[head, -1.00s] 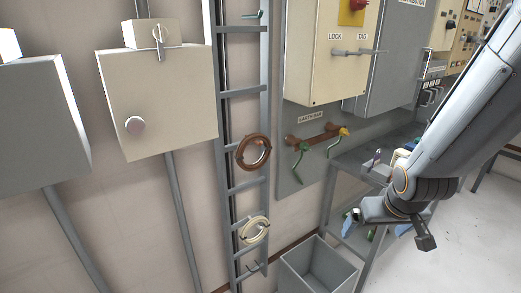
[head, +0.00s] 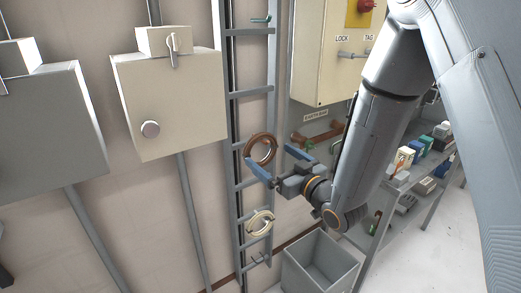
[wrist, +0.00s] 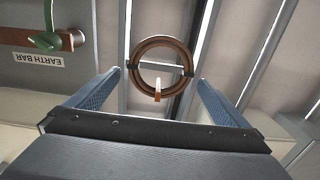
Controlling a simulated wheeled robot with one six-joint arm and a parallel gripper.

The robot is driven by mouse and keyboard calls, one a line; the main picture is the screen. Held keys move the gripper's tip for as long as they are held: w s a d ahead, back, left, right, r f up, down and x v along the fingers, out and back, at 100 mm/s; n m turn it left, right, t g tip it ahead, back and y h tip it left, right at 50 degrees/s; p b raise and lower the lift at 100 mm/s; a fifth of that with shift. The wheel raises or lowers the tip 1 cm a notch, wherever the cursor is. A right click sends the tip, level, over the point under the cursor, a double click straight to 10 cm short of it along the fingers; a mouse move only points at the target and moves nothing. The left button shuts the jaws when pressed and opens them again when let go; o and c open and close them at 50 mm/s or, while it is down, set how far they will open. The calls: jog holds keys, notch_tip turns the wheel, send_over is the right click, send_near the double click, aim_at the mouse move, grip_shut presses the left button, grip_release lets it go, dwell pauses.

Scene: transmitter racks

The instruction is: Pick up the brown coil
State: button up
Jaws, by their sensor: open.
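The brown coil (head: 261,150) hangs on the vertical cable ladder, resting against a rung. In the wrist view the brown coil (wrist: 164,88) is a ring with dark ties at its sides and a small orange-tipped hook end at its bottom. My gripper (head: 281,161) is open in front of the ladder, its blue fingers spread near the coil. In the wrist view my gripper (wrist: 157,92) has one finger on each side of the picture, with the coil seen between and beyond them. Nothing is between the fingers that I can see held.
A cream coil (head: 259,223) hangs lower on the ladder (head: 235,110). A grey open bin (head: 320,265) stands below. The earth bar (head: 318,133) is to the right, with a shelf of boxes (head: 425,150) farther right. Cream and grey wall boxes (head: 170,100) are at left.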

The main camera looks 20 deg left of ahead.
aim_at(261, 162)
jog(key=x, duration=0.2)
jog(key=p+x, duration=0.1)
jog(key=x, duration=0.1)
jog(key=p+x, duration=0.1)
jog(key=x, duration=0.1)
jog(key=shift+a+f, duration=0.2)
jog(key=shift+f, duration=0.1)
jog(key=c, duration=0.9)
